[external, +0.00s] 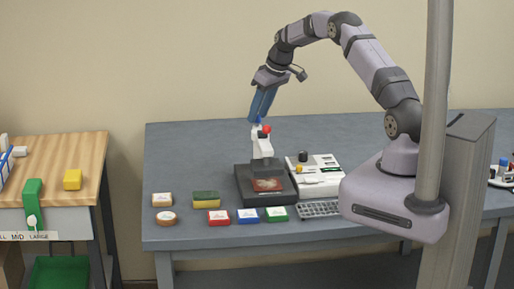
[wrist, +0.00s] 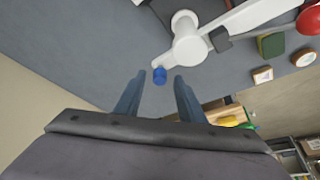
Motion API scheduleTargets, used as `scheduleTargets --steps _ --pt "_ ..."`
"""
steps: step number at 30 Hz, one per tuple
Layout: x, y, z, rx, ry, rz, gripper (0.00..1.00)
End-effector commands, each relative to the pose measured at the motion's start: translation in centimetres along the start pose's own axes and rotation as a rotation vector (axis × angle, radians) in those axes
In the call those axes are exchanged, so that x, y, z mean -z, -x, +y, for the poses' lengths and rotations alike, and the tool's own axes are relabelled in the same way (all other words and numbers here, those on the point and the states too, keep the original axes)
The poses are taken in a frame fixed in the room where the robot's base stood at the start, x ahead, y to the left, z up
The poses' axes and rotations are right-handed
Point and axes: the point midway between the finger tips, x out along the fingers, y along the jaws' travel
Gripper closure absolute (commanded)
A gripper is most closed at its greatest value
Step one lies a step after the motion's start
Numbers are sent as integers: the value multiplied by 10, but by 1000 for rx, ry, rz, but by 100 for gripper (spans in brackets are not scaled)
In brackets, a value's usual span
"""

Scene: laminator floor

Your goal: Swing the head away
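The press has a white head (external: 262,146) standing over a dark base (external: 242,186) with a reddish patch (external: 267,184) on it. My gripper (external: 257,118) points down from above.
A white control box (external: 315,175) and keyboard (external: 320,209) stand right of the press. Red (external: 219,217), blue (external: 248,215) and green (external: 276,213) blocks lie in front. A sponge (external: 206,198) lies left of the press. The grey table's (external: 185,150) back left is clear.

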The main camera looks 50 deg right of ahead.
Motion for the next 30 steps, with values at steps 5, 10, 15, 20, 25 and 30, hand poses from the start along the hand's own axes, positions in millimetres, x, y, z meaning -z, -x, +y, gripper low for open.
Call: scheduleTargets --steps 5,10,15,20,25,30 --pt "0 0 0 0 0 0 88" --pt "0 0 0 0 0 0 100" --pt "0 0 0 -4 -8 0 100" --pt "-2 1 1 -19 -43 0 100" --pt "-5 2 4 -52 -125 0 100" --pt "-11 4 7 -103 -246 1 100"
